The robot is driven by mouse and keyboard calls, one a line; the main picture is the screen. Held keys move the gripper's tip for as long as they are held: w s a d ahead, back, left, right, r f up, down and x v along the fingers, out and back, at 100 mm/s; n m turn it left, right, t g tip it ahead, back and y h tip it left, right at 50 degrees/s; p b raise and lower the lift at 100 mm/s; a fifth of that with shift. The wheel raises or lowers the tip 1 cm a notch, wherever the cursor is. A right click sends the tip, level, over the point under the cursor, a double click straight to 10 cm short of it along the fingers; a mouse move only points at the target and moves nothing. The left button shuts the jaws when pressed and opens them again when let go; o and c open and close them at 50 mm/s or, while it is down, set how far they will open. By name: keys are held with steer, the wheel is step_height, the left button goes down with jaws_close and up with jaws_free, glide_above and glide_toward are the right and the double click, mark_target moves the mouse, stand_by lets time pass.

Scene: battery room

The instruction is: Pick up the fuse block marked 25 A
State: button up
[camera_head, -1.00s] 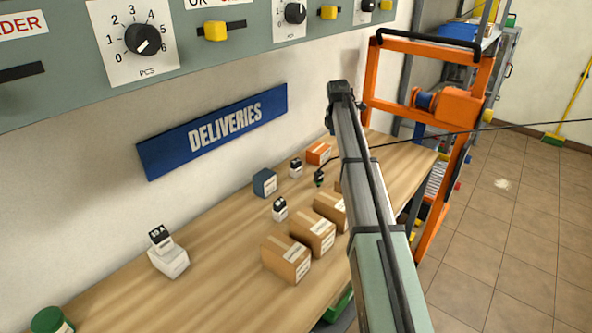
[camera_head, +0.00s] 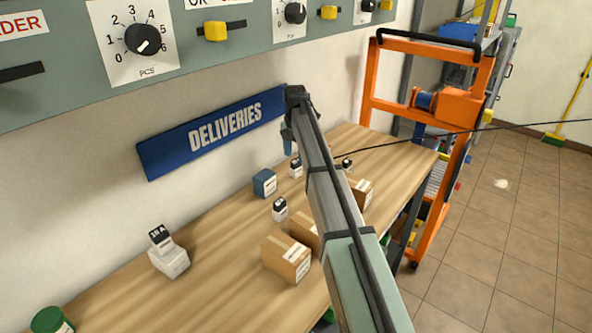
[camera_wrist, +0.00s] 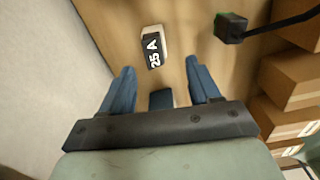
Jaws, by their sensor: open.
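In the wrist view the fuse block marked 25 A (camera_wrist: 153,48), white with a black label face, lies ahead of my fingertips, roughly between their lines. It seems to be the small white block with a black top (camera_head: 295,170) behind the blue box in the head view; its marking is unreadable there. My gripper (camera_wrist: 160,66) is open and empty, its two blue fingers apart and pointing down over the bench. In the head view my gripper (camera_head: 288,143) hangs just above that block, in front of the sign. The fingers are apart from the block.
A dark blue box (camera_head: 264,182) stands close by. Other black-topped blocks (camera_head: 280,209) (camera_head: 347,163) and one marked block (camera_head: 161,238) on a white box are on the bench. A green-black cable end (camera_wrist: 230,27) and cardboard boxes (camera_wrist: 290,80) lie right. The wall is left.

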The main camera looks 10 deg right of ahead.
mark_target(294, 162)
steer(key=shift+w+a+f, duration=0.1)
steer(key=shift+w+f, duration=0.05)
steer(key=shift+f, duration=1.8)
steer(key=shift+w+f, duration=0.15)
steer(key=shift+f, duration=1.75)
steer(key=c, duration=1.1)
